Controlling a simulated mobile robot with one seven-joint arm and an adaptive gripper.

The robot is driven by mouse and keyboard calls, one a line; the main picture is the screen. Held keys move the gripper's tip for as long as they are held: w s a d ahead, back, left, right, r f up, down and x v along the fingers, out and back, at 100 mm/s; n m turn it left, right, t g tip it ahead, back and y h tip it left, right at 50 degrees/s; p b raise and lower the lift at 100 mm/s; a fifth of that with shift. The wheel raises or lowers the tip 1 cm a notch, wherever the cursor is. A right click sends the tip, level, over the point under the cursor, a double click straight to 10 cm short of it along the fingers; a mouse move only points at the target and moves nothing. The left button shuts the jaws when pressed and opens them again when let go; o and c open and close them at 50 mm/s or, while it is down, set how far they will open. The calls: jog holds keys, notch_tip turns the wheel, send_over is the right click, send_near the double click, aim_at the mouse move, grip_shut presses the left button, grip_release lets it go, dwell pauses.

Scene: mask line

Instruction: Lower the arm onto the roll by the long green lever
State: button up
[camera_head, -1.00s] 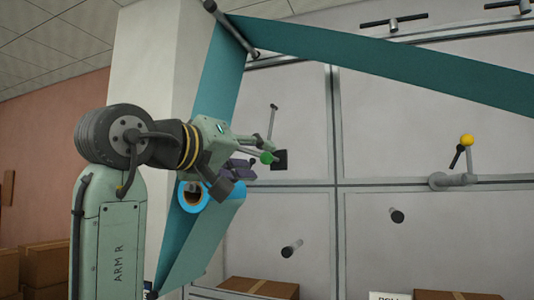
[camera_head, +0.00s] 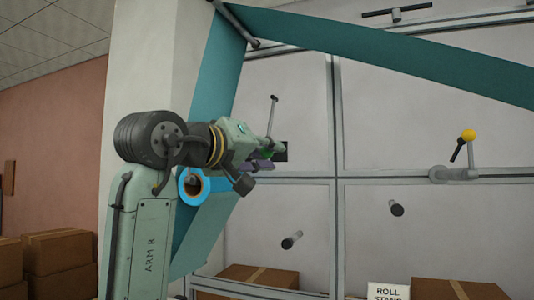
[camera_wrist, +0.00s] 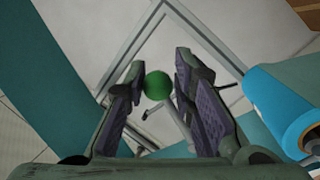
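The green ball knob (camera_wrist: 158,85) of the lever shows in the wrist view between my gripper's two fingers, with a thin grey rod near it. My gripper (camera_wrist: 157,66) is open, one purple-padded finger on each side of the knob; I cannot tell whether either touches it. In the head view my gripper (camera_head: 262,163) is in front of the wall panel and mostly hides the knob and lever. The blue-rimmed roll (camera_head: 190,187) with a brown core is below and left of my gripper, partly behind my arm. It also shows at the right of the wrist view (camera_wrist: 285,108).
A teal web (camera_head: 400,68) runs overhead to a roller and down behind my arm. A yellow-knobbed lever (camera_head: 468,136) and several dark pegs stick out of the wall at right. Cardboard boxes (camera_head: 260,278) stand low along the wall.

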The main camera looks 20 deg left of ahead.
grip_shut()
